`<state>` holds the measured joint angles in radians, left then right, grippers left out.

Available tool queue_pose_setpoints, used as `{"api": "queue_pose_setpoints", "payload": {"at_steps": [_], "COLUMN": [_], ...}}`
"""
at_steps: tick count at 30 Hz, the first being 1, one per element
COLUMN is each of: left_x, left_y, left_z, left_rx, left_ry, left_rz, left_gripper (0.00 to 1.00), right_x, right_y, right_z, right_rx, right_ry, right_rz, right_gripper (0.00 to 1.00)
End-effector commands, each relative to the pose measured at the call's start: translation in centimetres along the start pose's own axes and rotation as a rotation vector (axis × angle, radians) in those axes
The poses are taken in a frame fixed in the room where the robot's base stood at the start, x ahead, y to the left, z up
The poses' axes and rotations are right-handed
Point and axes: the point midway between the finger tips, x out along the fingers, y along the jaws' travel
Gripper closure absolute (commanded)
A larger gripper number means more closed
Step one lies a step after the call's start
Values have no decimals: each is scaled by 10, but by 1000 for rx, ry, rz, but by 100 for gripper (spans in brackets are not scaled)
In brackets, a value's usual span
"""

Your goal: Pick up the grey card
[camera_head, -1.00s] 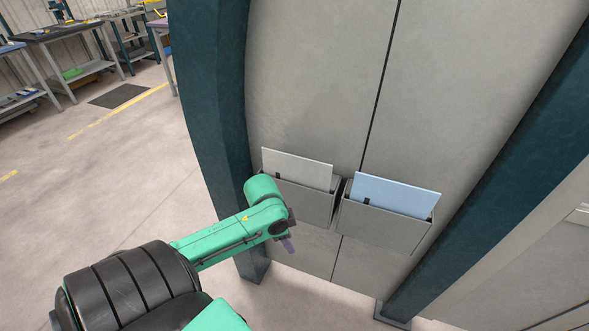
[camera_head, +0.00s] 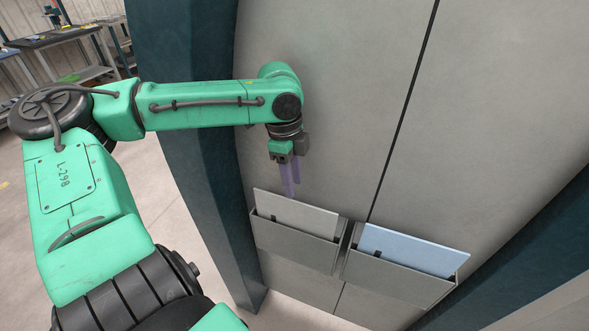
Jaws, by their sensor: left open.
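The grey card (camera_head: 296,214) stands upright in the left of two grey wall pockets (camera_head: 292,247), its upper part showing above the pocket's front. A small dark mark is near its lower left. My left gripper (camera_head: 290,192) points down just above the card's top edge, with its purple fingers open. Nothing shows between the fingers, and I cannot tell whether they touch the card. The card's lower part is hidden in the pocket. My right gripper does not show.
A light blue card (camera_head: 413,248) stands in the right-hand pocket (camera_head: 396,279), close beside. Both pockets hang on a grey panel (camera_head: 335,95) between dark teal posts (camera_head: 195,150). Workbenches (camera_head: 65,40) stand far back at the left, with open floor before them.

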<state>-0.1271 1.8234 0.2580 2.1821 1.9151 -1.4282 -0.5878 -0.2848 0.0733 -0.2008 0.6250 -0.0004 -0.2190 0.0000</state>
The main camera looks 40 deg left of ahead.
Motion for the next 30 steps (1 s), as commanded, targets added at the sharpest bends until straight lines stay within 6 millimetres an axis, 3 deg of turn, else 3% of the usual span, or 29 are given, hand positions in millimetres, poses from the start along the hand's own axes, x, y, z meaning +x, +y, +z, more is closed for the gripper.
{"api": "queue_pose_setpoints", "payload": {"at_steps": [3,8,15,23,27,30], "left_x": [31,52,96,102,102,102], "left_y": [2,1,2,1,1,1], "left_z": [1,1,7,6,6,6], "left_rx": [1,-1,0,0,0,0], "left_ry": [-2,-1,-4,0,0,0], "left_rz": [5,3,4,-2,-1,-1], "left_gripper": [57,57,57,57,100,100], "right_x": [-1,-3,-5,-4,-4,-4], "right_y": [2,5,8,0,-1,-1], "right_z": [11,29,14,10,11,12], "right_rx": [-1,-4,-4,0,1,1], "right_ry": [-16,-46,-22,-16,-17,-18], "right_rz": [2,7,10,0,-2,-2], "right_gripper": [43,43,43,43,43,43]}}
